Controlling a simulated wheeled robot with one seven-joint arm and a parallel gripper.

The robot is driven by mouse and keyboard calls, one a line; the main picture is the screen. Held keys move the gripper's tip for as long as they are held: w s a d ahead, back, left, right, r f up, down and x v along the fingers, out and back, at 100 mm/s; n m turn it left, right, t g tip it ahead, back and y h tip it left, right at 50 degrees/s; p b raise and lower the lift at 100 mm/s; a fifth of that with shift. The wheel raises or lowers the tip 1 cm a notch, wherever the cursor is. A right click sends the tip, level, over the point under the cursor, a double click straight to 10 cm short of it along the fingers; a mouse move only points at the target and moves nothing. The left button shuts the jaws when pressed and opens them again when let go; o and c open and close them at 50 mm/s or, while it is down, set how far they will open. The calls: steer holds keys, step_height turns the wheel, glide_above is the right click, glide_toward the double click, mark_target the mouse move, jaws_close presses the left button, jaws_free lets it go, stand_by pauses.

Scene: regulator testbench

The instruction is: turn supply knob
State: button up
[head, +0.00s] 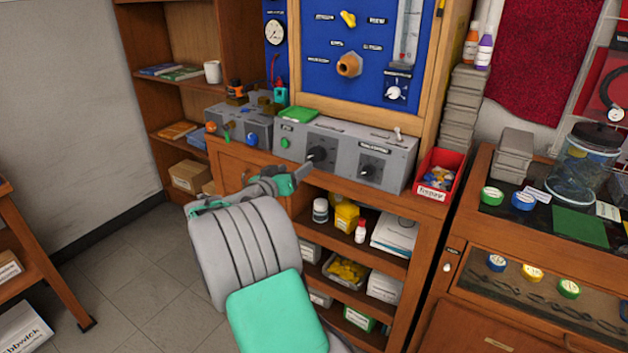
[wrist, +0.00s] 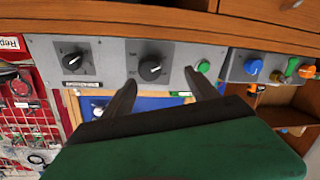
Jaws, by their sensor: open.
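A grey control box (head: 340,146) stands on the wooden bench. Its front has two black dial knobs and a green button (head: 285,143). The larger knob (wrist: 150,69) is at the middle of the wrist view; in the head view this left knob (head: 318,155) is partly behind my gripper. The other knob (head: 369,170) is to its right, and shows at left in the wrist view (wrist: 72,61). The labels are too small to read, so I cannot tell which is named supply. My gripper (wrist: 160,77) is open and empty, its fingertips on either side of the larger knob. Contact cannot be told.
A smaller grey box (head: 240,126) with coloured knobs is left of the control box. A red bin (head: 440,172) stands close at its right end. A green item (head: 298,115) lies on top. The blue gauge panel (head: 322,65) rises behind. Shelves with bottles are below.

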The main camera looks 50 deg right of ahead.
mark_target(314, 156)
steer(key=shift+g+h, duration=0.3)
steer(key=shift+h, duration=0.5)
steer(key=d, duration=0.8)
steer(key=shift+s+d+r+p, duration=0.1)
steer(key=shift+d+r+p, duration=0.1)
steer(key=shift+d+p, duration=0.15)
steer(key=shift+d, duration=0.55)
steer(key=shift+c, duration=0.5)
steer(key=c, duration=1.3)
steer(key=shift+o, duration=0.2)
steer(key=shift+f+m+b, duration=0.15)
steer(key=shift+m+b, duration=0.15)
steer(key=shift+b, duration=0.25)
